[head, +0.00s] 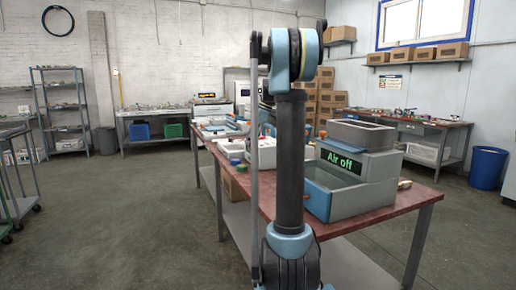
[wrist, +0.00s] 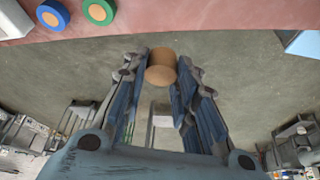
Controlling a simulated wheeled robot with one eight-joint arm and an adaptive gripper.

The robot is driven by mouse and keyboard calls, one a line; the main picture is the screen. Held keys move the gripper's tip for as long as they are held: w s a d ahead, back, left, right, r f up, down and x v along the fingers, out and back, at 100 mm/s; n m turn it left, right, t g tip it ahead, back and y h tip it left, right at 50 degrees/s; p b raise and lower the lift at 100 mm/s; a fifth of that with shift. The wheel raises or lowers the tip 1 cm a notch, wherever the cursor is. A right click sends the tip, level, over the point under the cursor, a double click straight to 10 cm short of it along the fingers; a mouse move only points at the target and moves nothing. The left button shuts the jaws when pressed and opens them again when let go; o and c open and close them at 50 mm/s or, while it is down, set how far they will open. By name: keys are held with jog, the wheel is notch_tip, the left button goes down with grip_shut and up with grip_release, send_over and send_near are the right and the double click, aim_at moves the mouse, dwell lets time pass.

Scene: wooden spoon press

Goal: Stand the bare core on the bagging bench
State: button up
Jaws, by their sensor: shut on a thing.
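My gripper (wrist: 162,60) is shut on a plain tan-brown cylinder, the bare core (wrist: 161,74), held between the fingertips in the wrist view. Grey floor shows behind and around the core, and it touches no surface that I can see. A reddish bench edge (wrist: 190,20) runs along the top of the wrist view, apart from the core. In the head view my upright arm hides the gripper and the core. A long red-topped bench (head: 395,196) stands in front of me there; I cannot tell whether it is the bagging bench.
A grey-green machine (head: 365,180) reading "Air off" stands on the red-topped bench. Blue-rimmed (wrist: 52,15) and green-rimmed (wrist: 99,12) discs with tan centres lie on the reddish top in the wrist view. Open floor (head: 140,215) is at left; another bench (head: 450,124) is at right.

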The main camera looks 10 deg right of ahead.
jog(key=shift+m+t, duration=0.3)
jog(key=shift+m, duration=0.4)
jog(key=w+f, duration=0.1)
jog(key=f, duration=0.2)
jog(key=w+f, duration=0.1)
jog(key=f, duration=0.3)
jog(key=w+f, duration=0.1)
jog(key=f, duration=0.2)
jog(key=shift+w+f, duration=0.15)
jog(key=shift+f, duration=0.25)
jog(key=shift+d+f, duration=0.1)
jog(key=shift+f, duration=2.45)
jog(key=o, duration=1)
jog(key=shift+f, duration=0.1)
jog(key=v, duration=1.2)
